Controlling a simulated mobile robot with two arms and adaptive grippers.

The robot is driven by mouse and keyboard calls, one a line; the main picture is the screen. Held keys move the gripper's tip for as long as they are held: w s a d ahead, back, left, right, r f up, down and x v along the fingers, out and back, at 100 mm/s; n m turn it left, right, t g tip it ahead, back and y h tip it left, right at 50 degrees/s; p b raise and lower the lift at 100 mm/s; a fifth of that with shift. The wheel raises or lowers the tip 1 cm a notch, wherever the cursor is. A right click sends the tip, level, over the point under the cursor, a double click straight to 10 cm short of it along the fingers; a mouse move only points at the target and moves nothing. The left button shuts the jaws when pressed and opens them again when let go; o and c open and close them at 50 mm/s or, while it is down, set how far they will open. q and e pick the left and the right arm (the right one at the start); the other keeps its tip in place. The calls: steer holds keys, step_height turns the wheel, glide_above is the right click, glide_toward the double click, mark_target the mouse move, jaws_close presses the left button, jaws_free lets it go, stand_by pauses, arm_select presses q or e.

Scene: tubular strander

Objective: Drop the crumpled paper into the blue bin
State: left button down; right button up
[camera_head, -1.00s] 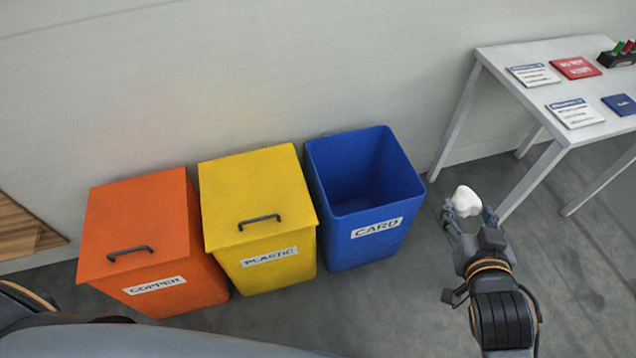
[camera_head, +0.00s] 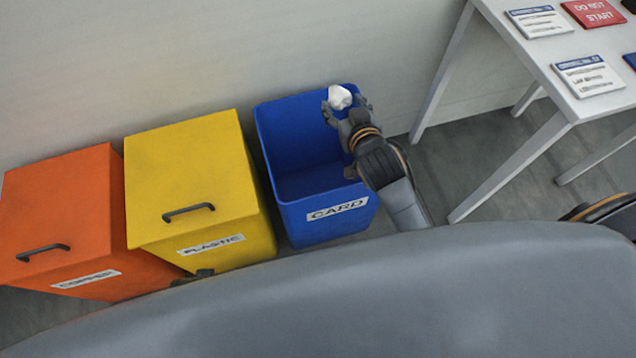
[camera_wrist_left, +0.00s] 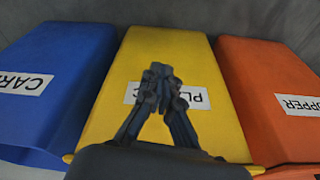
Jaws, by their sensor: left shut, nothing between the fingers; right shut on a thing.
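The blue bin (camera_head: 325,212) is open at the top and carries a CARD label. It also shows at the left of the left wrist view (camera_wrist_left: 75,50). My right gripper (camera_head: 342,105) is shut on the white crumpled paper (camera_head: 340,96). In the head view, gripper and paper overlap the back right part of the bin's opening; their exact height above the rim is hard to tell. My left gripper (camera_wrist_left: 160,75) is shut and empty, in front of the yellow bin in the left wrist view. Only a small dark part of it shows low in the head view.
A closed yellow PLASTIC bin (camera_head: 190,165) stands directly left of the blue bin. A closed orange COPPER bin (camera_head: 60,205) is further left. A white table (camera_head: 550,55) with signs stands at the right. The wall is close behind the bins.

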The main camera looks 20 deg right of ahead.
arm_select(q)
step_height(320, 180, up, 9)
steer(key=w+b, duration=0.1)
steer(key=b, duration=0.4)
steer(key=s+a+f, duration=0.1)
steer(key=s+f, duration=0.4)
steer(key=f, duration=1)
steer(key=s+f, duration=0.4)
steer(key=f, duration=1)
steer(key=w+r+b, duration=0.3)
steer(key=w+r, duration=0.1)
steer(key=r, duration=0.6)
steer(key=w+d+r+b, duration=0.1)
steer(key=w+r+b, duration=0.3)
steer(key=r, duration=0.6)
steer(key=shift+w+r+t, duration=0.15)
steer(key=shift+w+t, duration=0.15)
steer(key=shift+w, duration=0.45)
arm_select(e)
steer(key=w+a+f, duration=0.1)
steer(key=w+f, duration=0.3)
steer(key=f, duration=1.3)
steer(key=shift+a, duration=0.15)
steer(key=shift+w, duration=0.1)
